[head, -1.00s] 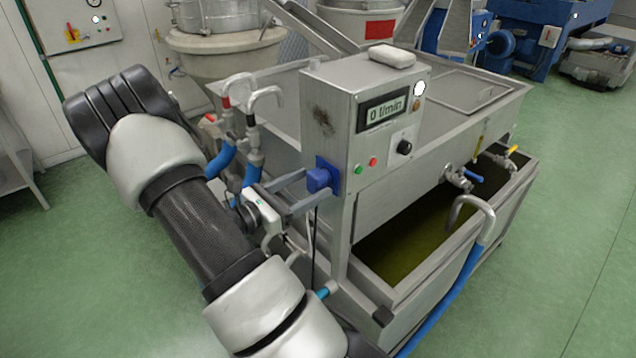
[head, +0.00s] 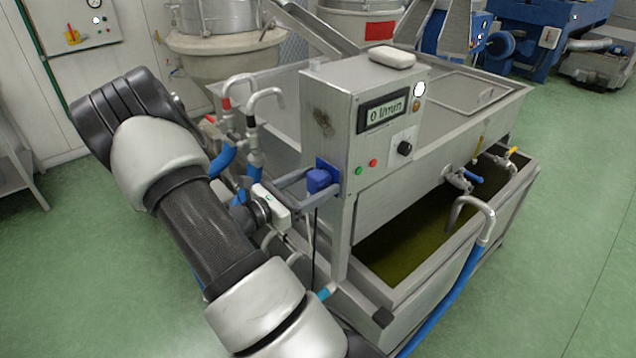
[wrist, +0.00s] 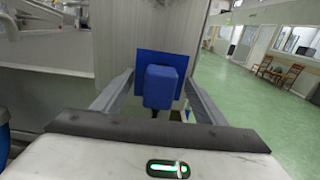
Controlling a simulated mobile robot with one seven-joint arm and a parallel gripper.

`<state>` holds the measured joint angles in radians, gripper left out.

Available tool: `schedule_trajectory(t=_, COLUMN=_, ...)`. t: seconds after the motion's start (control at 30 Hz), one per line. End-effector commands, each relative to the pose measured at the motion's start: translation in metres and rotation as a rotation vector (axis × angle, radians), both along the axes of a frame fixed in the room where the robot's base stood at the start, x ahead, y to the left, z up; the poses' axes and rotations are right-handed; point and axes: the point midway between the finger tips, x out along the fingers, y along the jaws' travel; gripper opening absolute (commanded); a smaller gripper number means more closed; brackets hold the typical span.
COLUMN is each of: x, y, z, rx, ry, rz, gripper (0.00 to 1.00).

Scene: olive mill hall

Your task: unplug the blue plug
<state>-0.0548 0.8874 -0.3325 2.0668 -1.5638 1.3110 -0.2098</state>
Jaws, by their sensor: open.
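The blue plug (head: 319,180) sits in a blue socket plate on the left side of the steel control box (head: 333,108). In the wrist view the plug (wrist: 160,86) stands upright in front of the blue plate (wrist: 182,66), with a dark cable below it. My gripper (head: 310,185) is open, its two fingers reaching toward the box on either side of the plug. In the wrist view the fingers (wrist: 160,90) flank the plug with a visible gap on each side. The fingertips' exact depth against the plate is hard to tell.
The box shows a display reading 0 l/min (head: 383,113), and a white bar-shaped item (head: 392,54) lies on top. Blue hoses with metal spouts (head: 240,100) stand close behind my gripper. A trough of greenish liquid (head: 410,235) lies to the right.

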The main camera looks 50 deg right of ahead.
Motion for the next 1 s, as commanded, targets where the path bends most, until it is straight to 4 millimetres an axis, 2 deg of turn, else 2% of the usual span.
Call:
schedule_trajectory(t=0.53, x=0.0003, y=0.0003, z=-0.0001, rx=0.0, ry=0.0, rz=0.0, gripper=0.66)
schedule_trajectory(t=0.57, x=0.0004, y=0.0003, z=-0.0001, rx=0.0, ry=0.0, rz=0.0, gripper=0.62)
schedule_trajectory(t=0.93, x=0.0004, y=0.0003, z=-0.0001, rx=0.0, ry=0.0, rz=0.001, gripper=0.0)
schedule_trajectory(t=1.0, x=0.0005, y=0.0003, z=0.0002, rx=0.0, ry=0.0, rz=0.001, gripper=0.0)
